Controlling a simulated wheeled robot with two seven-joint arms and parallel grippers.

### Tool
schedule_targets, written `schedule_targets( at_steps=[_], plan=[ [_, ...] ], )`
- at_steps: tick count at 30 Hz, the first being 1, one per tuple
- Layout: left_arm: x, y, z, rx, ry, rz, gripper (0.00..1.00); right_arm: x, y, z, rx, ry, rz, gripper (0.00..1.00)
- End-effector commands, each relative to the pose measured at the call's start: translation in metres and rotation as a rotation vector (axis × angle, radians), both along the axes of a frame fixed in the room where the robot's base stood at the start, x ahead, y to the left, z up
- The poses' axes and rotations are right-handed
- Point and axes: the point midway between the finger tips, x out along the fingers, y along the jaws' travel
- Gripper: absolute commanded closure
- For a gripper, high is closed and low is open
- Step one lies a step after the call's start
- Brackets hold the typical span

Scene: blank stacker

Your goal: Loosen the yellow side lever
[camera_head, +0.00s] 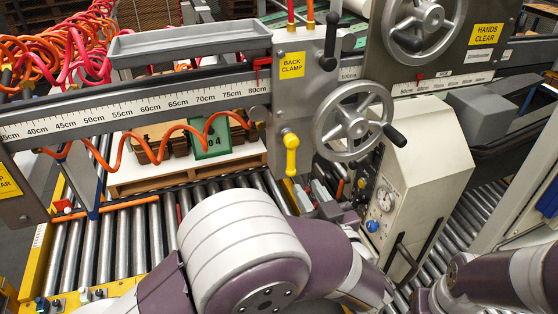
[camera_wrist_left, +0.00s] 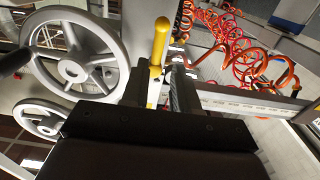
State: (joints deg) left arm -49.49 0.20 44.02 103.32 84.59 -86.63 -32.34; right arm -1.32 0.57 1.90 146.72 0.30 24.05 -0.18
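The yellow side lever (camera_head: 291,155) sits on the grey back-clamp housing, below the ruler beam and left of the silver handwheel. It has a round knob at the top and a shaft pointing down. In the left wrist view the lever (camera_wrist_left: 160,42) stands upright ahead of my fingers. My left gripper (camera_head: 312,193) is just below and right of the lever, its two grey fingers apart with nothing seen between them. In the wrist view my left gripper (camera_wrist_left: 160,88) also shows a gap. Contact with the lever is not visible. My right gripper is out of view.
The silver handwheel (camera_head: 353,122) with a black handle is close right of the lever. A beige box with gauges (camera_head: 425,170) stands right of my left gripper. A pallet (camera_head: 185,172) rests on the rollers at left. Orange coiled hoses (camera_head: 45,60) hang at far left.

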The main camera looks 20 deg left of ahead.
Motion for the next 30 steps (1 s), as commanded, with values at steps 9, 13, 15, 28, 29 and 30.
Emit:
schedule_targets(
  at_steps=[9,13,15,28,29,30],
  plan=[
    [0.019,0.013,-0.001,-0.001,0.000,0.000,0.71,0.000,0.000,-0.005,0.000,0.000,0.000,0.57],
    [0.026,0.018,-0.001,-0.002,0.000,0.001,0.71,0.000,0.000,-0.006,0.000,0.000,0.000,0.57],
    [0.030,0.021,-0.001,-0.002,0.000,0.000,0.71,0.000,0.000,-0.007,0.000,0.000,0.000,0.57],
    [0.055,0.038,-0.001,-0.001,0.000,0.001,0.71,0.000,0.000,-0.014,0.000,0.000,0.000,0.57],
    [0.057,0.040,-0.001,-0.001,0.000,0.001,0.71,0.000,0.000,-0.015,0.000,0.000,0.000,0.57],
    [0.060,0.041,-0.001,-0.002,0.000,0.000,0.71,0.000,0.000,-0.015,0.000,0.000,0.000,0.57]
  ],
)
